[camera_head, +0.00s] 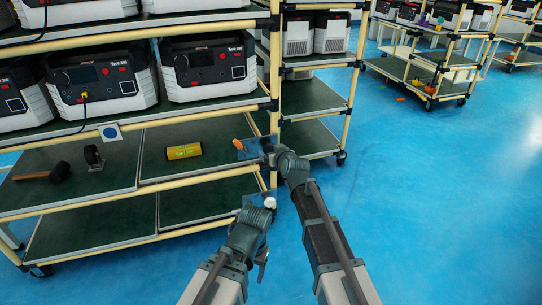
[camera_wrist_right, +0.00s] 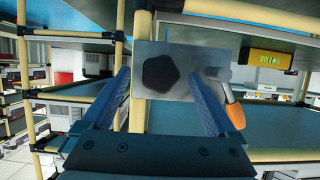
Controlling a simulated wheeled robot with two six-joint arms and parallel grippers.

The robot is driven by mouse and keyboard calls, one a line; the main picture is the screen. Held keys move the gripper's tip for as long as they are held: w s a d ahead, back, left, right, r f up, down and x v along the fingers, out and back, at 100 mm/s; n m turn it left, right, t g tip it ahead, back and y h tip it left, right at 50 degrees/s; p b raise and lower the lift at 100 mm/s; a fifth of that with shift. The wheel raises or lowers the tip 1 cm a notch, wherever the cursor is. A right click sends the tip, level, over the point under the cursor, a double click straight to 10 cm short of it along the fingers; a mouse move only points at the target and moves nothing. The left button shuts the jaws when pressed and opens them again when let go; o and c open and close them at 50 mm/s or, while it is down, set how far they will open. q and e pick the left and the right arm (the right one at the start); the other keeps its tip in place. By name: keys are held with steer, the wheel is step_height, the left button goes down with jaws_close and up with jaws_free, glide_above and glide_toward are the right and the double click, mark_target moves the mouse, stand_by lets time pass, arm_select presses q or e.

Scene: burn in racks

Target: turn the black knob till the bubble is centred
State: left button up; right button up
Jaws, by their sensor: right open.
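The black knob (camera_wrist_right: 162,73) sits on a grey metal plate (camera_wrist_right: 205,58) at the shelf corner. In the right wrist view my right gripper (camera_wrist_right: 157,82) is open, with one finger on each side of the knob and visible gaps to it. In the head view that gripper (camera_head: 264,148) is at the plate (camera_head: 244,155), and the knob cannot be made out there. The yellow spirit level (camera_head: 184,151) lies on the green shelf; it also shows in the wrist view (camera_wrist_right: 265,58). Its bubble is too small to read. My left gripper (camera_head: 262,203) is low near the rack's edge; its jaws are unclear.
An orange-handled clamp (camera_wrist_right: 234,112) sits beside the knob on the right. A black mallet (camera_head: 45,173) and a small black caster (camera_head: 93,156) lie left on the shelf. Power units stand on the shelf above. Blue floor (camera_head: 430,210) is clear on the right.

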steer(key=shift+w+a+f, duration=0.2)
steer(key=shift+w+f, duration=0.1)
steer(key=shift+w, duration=0.3)
steer(key=c, duration=1.3)
steer(key=shift+c, duration=0.2)
steer(key=shift+s, duration=0.1)
